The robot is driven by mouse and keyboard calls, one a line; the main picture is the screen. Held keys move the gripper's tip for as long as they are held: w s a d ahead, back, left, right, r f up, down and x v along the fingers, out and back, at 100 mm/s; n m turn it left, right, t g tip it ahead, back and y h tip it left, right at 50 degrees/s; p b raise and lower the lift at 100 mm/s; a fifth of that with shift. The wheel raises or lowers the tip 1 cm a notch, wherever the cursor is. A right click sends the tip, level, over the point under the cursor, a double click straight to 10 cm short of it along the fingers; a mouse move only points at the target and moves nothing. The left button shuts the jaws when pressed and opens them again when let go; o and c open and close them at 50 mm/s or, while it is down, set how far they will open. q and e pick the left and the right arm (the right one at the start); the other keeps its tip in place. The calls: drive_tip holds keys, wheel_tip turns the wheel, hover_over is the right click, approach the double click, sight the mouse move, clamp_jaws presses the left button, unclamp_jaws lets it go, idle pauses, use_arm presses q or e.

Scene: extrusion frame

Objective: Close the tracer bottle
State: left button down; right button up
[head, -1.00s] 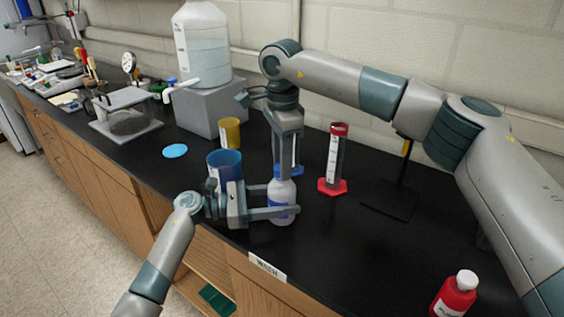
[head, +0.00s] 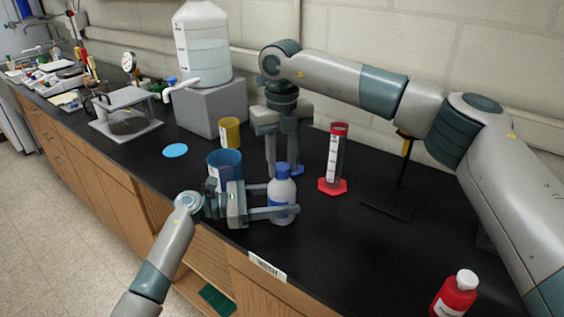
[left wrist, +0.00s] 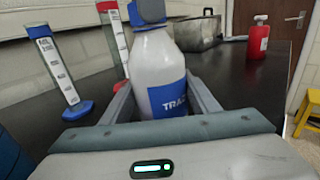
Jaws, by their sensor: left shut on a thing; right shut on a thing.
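The tracer bottle (head: 281,196) is a white bottle with a blue label, standing upright on the black bench. Its label reads "TRAC" in the left wrist view (left wrist: 168,98). My left gripper (head: 284,212) is shut around the bottle's body from the left. The blue cap (head: 282,171) sits on the bottle's neck. My right gripper (head: 281,166) points down from above, shut on the cap. A grey finger of it hides part of the cap in the left wrist view (left wrist: 151,11). Whether the cap is fully tight cannot be told.
A red-based cylinder (head: 336,160) stands right of the bottle, and a blue-based cylinder (left wrist: 55,68) behind. A blue cup (head: 224,165) and yellow cup (head: 229,132) stand left. A red bottle (head: 456,294) is at front right. A black stand (head: 388,198) is at right.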

drive_tip(key=o, duration=1.2)
drive_tip(key=shift+c, duration=0.2)
drive_tip(key=shift+r, duration=0.1)
drive_tip(key=shift+r, duration=2.2)
drive_tip(key=shift+c, duration=0.2)
drive_tip(key=n, duration=0.1)
drive_tip(key=r+n, duration=0.1)
drive_tip(key=n, duration=0.3)
drive_tip(key=shift+r, duration=0.35)
drive_tip(key=n, duration=0.2)
drive_tip(key=r+n, duration=0.1)
drive_tip(key=n, duration=0.2)
drive_tip(key=shift+r+n, duration=0.35)
drive_tip(key=shift+n, duration=0.05)
drive_tip(key=shift+f, duration=0.1)
drive_tip(key=shift+f, duration=3.9)
